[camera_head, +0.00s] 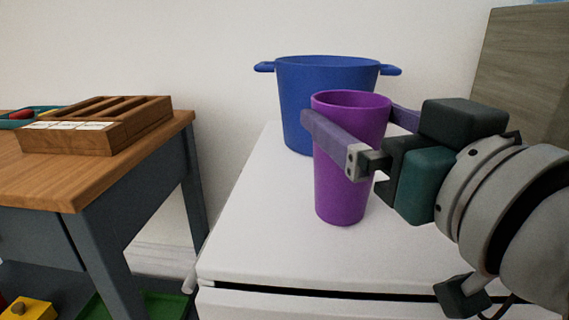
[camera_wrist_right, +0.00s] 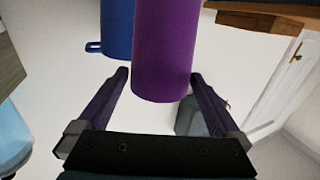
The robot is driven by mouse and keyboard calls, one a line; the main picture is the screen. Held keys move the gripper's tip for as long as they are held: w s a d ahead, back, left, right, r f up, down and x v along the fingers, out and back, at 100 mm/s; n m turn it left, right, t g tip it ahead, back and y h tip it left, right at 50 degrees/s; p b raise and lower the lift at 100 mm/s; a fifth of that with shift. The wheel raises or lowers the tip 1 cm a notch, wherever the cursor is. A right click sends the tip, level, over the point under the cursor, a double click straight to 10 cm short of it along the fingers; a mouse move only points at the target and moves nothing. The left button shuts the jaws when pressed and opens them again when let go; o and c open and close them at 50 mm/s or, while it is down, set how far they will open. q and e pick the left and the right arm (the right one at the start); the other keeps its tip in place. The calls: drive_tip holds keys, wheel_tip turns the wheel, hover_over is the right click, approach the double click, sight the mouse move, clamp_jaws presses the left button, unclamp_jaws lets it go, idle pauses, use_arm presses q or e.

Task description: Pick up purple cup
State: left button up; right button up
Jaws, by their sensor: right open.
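The purple cup (camera_head: 341,190) stands upright on the white cabinet top, near its front left part. My right gripper (camera_head: 352,120) comes in from the right, with one finger in front of the cup and the other partly hidden behind it. Its jaws are open, with the cup between them. In the right wrist view the cup (camera_wrist_right: 163,50) stands between the two spread fingers of the gripper (camera_wrist_right: 160,80), with gaps visible on both sides near the tips. My left gripper is not in view.
A blue pot (camera_head: 325,75) with two handles stands close behind the cup. The white cabinet top (camera_head: 250,240) is clear left of the cup. A wooden table (camera_head: 60,180) with a wooden tray (camera_head: 110,120) stands at left, across a gap. A grey wood panel (camera_head: 520,70) rises at right.

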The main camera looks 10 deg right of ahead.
drive_tip(key=w, duration=0.1)
drive_tip(key=w+b, duration=0.1)
drive_tip(key=w, duration=0.2)
drive_tip(key=shift+w+a+f, duration=0.1)
drive_tip(key=shift+w+a, duration=0.2)
drive_tip(key=shift+w, duration=0.05)
drive_tip(key=shift+w+b, duration=0.3)
drive_tip(key=shift+w, duration=0.2)
drive_tip(key=c, duration=1.5)
